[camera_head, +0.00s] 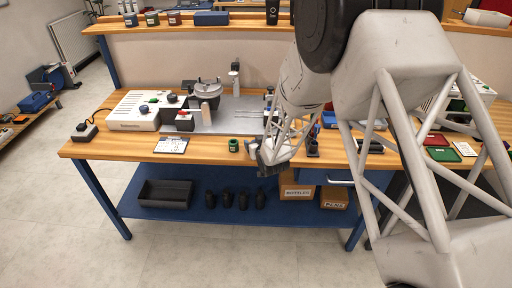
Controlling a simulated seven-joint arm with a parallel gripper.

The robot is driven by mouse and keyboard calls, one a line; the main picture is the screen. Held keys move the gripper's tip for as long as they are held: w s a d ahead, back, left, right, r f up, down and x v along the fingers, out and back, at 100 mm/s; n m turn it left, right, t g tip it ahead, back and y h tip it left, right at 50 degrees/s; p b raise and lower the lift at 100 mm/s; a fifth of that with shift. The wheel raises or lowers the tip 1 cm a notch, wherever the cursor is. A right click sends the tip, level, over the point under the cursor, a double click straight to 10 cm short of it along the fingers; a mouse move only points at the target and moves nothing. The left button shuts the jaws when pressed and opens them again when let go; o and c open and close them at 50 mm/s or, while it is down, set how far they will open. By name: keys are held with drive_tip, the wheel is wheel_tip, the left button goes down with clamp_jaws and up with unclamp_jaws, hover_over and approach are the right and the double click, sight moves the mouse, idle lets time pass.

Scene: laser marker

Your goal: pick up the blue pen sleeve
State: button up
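My gripper (264,160) hangs at the front edge of the wooden workbench (215,148), just right of a small green-topped jar. It is small and seen at an angle, so its finger opening and anything between the fingers cannot be made out. A small blue upright item (316,129) shows above a dark holder (312,146), right of my gripper and apart from it. It may be the blue pen sleeve, but it is too small to be sure. My arm hides part of the bench around it.
The green-topped jar (234,145) stands close left of my gripper. A white machine (140,112) and a metal plate (228,122) lie further left and back. Cardboard boxes (297,190) and a black bin (165,193) sit on the lower shelf. A green tray (443,155) lies right.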

idle(0.4)
drive_tip(key=c, duration=1)
drive_tip(key=shift+r, duration=0.2)
drive_tip(key=shift+r, duration=0.95)
drive_tip(key=shift+s+d+r, duration=0.1)
drive_tip(key=shift+s+r, duration=0.3)
drive_tip(key=shift+r, duration=0.3)
drive_tip(key=s+d+r, duration=0.1)
drive_tip(key=s+d, duration=0.3)
drive_tip(key=s, duration=1)
drive_tip(key=shift+s+r, duration=0.15)
drive_tip(key=shift+s, duration=0.2)
